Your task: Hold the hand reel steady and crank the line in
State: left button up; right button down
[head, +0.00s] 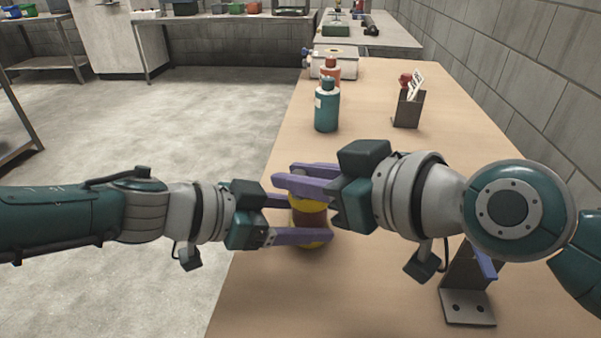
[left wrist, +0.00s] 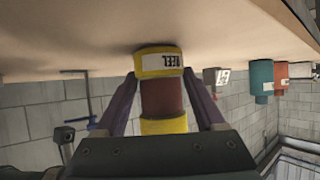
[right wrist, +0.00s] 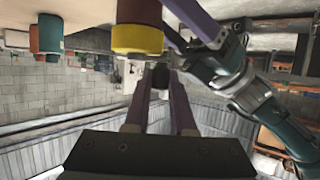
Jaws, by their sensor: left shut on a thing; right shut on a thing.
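The hand reel has a dark red drum (head: 312,219) between yellow flanges and stands upright on the wooden table. In the left wrist view its flange bears a white label (left wrist: 161,62) reading REEL. My left gripper (head: 318,222) is shut around the drum from the left, one finger on each side. My right gripper (head: 284,176) is above the reel, its purple fingers shut on the small dark crank knob (right wrist: 160,74), seen in the right wrist view. In the head view my right fingers hide the reel's top and the crank.
Teal (head: 327,108) and orange (head: 331,70) bottles stand behind the reel. A dark holder (head: 407,108) with a white card is at the back right. A grey bracket (head: 467,305) stands at the front right. The table's left edge is close to the reel; its front is clear.

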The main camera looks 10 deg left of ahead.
jog(key=shift+w+a+m+t+h, duration=0.15)
jog(key=shift+a+m+t+h, duration=0.15)
jog(key=shift+m+t+h, duration=0.75)
jog(key=shift+w+a+m+t+h, duration=0.1)
jog(key=shift+a+m+t+h, duration=0.15)
jog(key=shift+m+t+h, duration=0.8)
jog(key=shift+g, duration=0.3)
jog(key=c, duration=1)
grip_release()
jog(key=shift+d, duration=0.15)
jog(key=v, duration=1.2)
